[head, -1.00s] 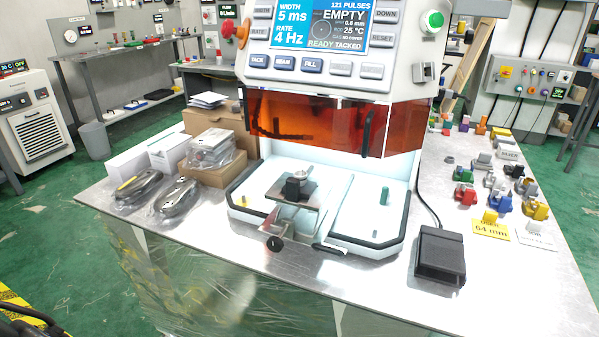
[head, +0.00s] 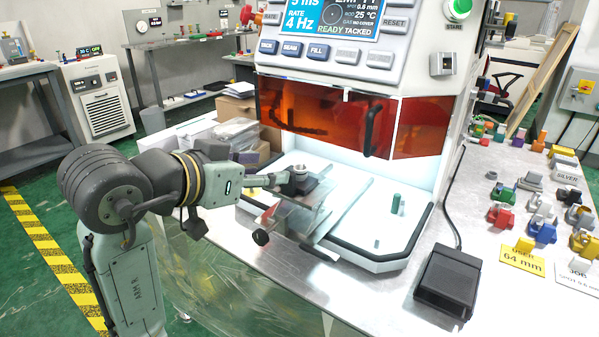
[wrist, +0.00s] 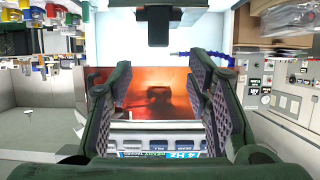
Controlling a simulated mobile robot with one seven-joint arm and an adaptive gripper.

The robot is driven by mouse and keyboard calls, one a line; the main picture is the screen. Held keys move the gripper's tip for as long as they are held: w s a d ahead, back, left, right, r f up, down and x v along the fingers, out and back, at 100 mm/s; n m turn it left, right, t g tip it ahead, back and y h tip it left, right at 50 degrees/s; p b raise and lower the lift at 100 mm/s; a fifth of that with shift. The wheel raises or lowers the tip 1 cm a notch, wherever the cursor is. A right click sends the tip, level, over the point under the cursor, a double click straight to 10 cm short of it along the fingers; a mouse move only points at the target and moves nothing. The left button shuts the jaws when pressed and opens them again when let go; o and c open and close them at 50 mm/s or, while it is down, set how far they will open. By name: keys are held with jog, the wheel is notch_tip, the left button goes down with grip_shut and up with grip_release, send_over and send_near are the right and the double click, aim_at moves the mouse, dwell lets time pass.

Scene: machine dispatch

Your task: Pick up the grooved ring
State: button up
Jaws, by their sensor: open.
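A small grey metal ring (head: 299,171) sits on a dark block on the small metal stage (head: 300,217) in front of the machine. Its groove is too small to make out. My gripper (head: 272,181) is just left of the ring, reaching in from the left, and its fingertips come close to the ring or overlap it in the picture. Contact cannot be told. In the wrist view my gripper (wrist: 160,88) has its two ridged fingers wide apart, with the machine's orange window behind the gap. I cannot make out the ring there.
The welding machine's orange window (head: 330,120) hangs behind and above the stage. A green peg (head: 395,202) stands on the white tray to the right. A black foot pedal (head: 447,272) and coloured fixtures (head: 543,228) lie further right. Bags and boxes (head: 236,135) stand behind my arm.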

aim_at(304, 167)
jog(key=p+x, duration=0.1)
jog(key=x, duration=0.9)
jog(key=shift+d+r+p, duration=0.1)
jog(key=shift+r+p, duration=0.05)
jog(key=shift+p, duration=0.25)
jog(key=shift+c, duration=0.5)
jog(key=c, duration=1)
